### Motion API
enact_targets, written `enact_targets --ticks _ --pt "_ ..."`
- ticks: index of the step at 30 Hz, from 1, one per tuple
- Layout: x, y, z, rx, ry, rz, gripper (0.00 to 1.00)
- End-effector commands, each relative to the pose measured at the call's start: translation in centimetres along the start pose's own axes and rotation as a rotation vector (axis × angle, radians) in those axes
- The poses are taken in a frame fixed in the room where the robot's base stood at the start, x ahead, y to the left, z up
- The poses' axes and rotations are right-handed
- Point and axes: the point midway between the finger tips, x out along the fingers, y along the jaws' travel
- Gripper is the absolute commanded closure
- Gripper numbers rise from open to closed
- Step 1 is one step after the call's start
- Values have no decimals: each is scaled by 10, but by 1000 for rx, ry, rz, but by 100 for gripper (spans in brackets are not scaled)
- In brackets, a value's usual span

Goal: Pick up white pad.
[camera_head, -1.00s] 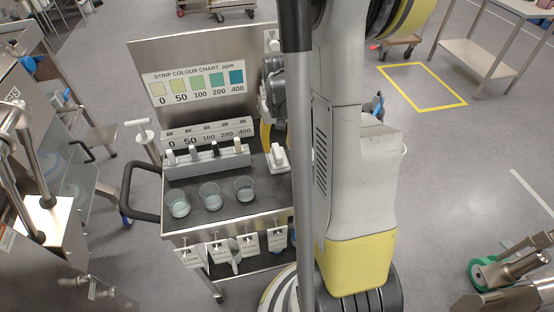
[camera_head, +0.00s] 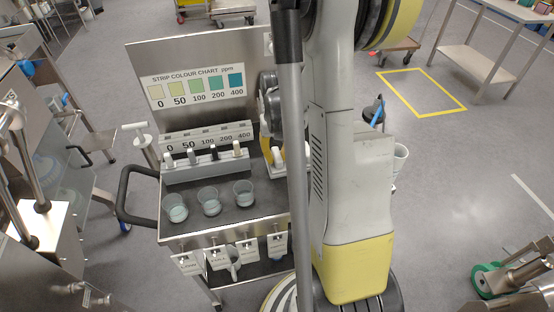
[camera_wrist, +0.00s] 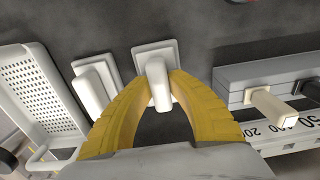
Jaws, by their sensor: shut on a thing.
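The white pad is a square plate with an upright block handle. In the wrist view, the white pad (camera_wrist: 165,52) lies at the top middle on the dark cart top, and my gripper (camera_wrist: 157,88) has its yellow fingers shut on the handle. In the head view, the white pad (camera_head: 278,158) shows partly beside my arm's column, at the right of the cart top. My gripper is mostly hidden there by my arm. A similar white block on a plate (camera_wrist: 92,88) stands just left of it in the wrist view.
A grey rack (camera_head: 206,169) with several blocks stands left of the pad, below the strip colour chart (camera_head: 195,88). Several clear cups (camera_head: 210,202) stand in front on the cart top. A perforated white tray (camera_wrist: 35,85) shows at the wrist view's left.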

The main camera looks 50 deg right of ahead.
Motion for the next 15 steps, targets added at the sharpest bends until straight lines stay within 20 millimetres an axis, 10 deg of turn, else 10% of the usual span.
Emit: enact_targets --ticks 11,15 --pt "-42 0 0 0 0 0 100" --pt "-61 29 6 7 0 0 100"
